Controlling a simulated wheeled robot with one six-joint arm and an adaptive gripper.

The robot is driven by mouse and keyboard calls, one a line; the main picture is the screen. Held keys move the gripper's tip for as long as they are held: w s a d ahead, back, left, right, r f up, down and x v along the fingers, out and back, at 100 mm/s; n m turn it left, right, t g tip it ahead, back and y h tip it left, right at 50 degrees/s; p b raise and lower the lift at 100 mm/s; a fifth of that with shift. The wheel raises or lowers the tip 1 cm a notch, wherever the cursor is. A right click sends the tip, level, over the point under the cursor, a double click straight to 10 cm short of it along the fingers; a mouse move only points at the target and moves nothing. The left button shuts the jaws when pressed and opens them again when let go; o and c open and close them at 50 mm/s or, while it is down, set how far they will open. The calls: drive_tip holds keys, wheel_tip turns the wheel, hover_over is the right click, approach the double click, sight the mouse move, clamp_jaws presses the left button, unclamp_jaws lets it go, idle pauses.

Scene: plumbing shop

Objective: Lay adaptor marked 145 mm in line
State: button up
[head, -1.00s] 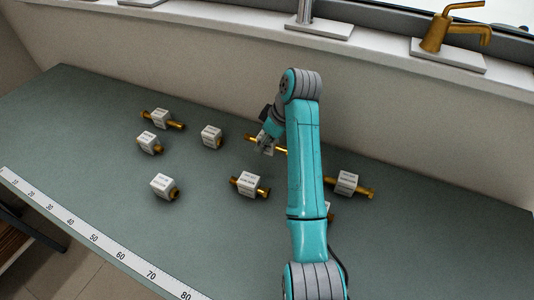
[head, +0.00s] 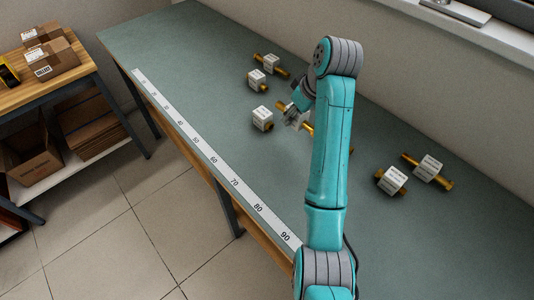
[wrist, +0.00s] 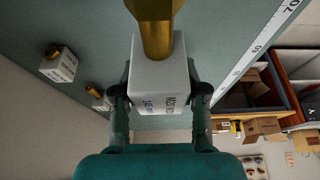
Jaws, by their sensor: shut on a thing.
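My gripper (wrist: 160,92) is shut on an adaptor, a white labelled block (wrist: 160,75) with a brass tube (wrist: 155,30) running forward from it. The fingers press on the block's two sides. In the head view the held adaptor (head: 291,114) is above the bench, partly hidden by my wrist. Other adaptors with white blocks and brass ends lie on the bench: one left of my gripper (head: 262,118), two farther back (head: 257,80) (head: 270,65), two right of my arm (head: 392,181) (head: 428,168). Their labels are too small to read.
A white numbered scale strip (head: 209,155) runs along the front edge of the green-grey bench (head: 180,55). The bench between strip and adaptors is clear. A wall with a sill (head: 440,20) stands behind. A wooden side table (head: 75,65) with boxes is at left.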

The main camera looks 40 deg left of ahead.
hover_over(285, 143)
drive_tip(key=d, duration=0.1)
drive_tip(key=f, duration=0.5)
drive_tip(key=shift+s+d+f, duration=0.1)
drive_tip(key=shift+s+f, duration=0.1)
drive_tip(key=shift+f, duration=2.3)
drive_tip(key=o, duration=1.3)
drive_tip(key=shift+f, duration=0.15)
drive_tip(key=shift+c, duration=0.2)
